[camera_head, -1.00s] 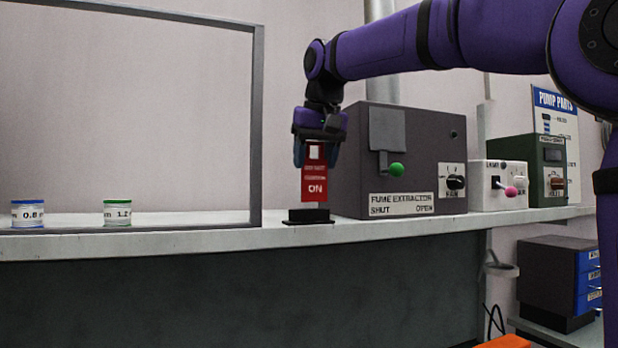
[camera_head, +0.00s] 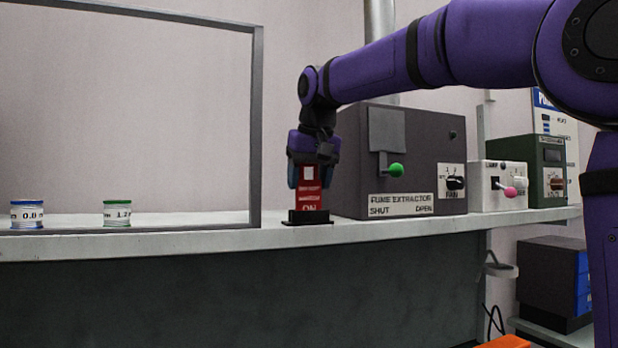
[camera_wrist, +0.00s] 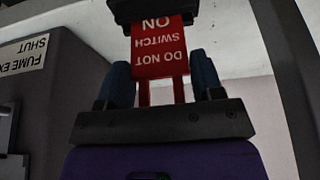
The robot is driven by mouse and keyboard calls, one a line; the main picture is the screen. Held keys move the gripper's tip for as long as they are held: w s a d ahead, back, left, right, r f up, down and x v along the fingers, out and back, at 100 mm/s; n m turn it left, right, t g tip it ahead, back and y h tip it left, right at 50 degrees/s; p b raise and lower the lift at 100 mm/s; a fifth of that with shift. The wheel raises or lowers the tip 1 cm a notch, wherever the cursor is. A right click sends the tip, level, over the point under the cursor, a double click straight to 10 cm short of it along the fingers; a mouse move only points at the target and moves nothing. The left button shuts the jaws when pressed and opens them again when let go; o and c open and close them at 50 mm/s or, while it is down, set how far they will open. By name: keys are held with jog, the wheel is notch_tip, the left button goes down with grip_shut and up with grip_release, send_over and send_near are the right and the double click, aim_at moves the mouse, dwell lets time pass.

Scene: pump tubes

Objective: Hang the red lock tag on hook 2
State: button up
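The red lock tag (camera_head: 309,188), with white lettering, stands upright at the black stand (camera_head: 308,217) on the bench. Its lower edge is hidden behind or inside the stand. My gripper (camera_head: 307,184) points down from above, with its fingers at both side edges of the tag's upper part. In the wrist view, the tag (camera_wrist: 160,58) sits between the two blue fingers (camera_wrist: 162,72), which appear to touch its edges. The tag's far end meets the dark stand (camera_wrist: 150,8). Hook 2 cannot be made out.
The grey fume extractor box (camera_head: 430,145), with a green-knobbed lever (camera_head: 396,170), stands close right of my gripper. A dark frame (camera_head: 256,130) rises to the left. The bench edge (camera_head: 150,240) runs along the front.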

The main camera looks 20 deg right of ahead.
jog(key=o, duration=0.3)
jog(key=v, duration=1.2)
jog(key=shift+r, duration=0.2)
jog(key=s+d+f, duration=0.2)
jog(key=s+f, duration=0.6)
jog(key=f, duration=0.3)
jog(key=s+d+f, duration=0.2)
jog(key=s+f, duration=0.6)
jog(key=f, duration=0.4)
jog(key=s+d+f+t, duration=0.1)
jog(key=s+d+f, duration=0.2)
jog(key=s+f, duration=0.5)
notch_tip(320, 180, down, 3)
jog(key=shift+s+f, duration=0.15)
jog(key=shift+s, duration=0.15)
jog(key=shift+o, duration=0.5)
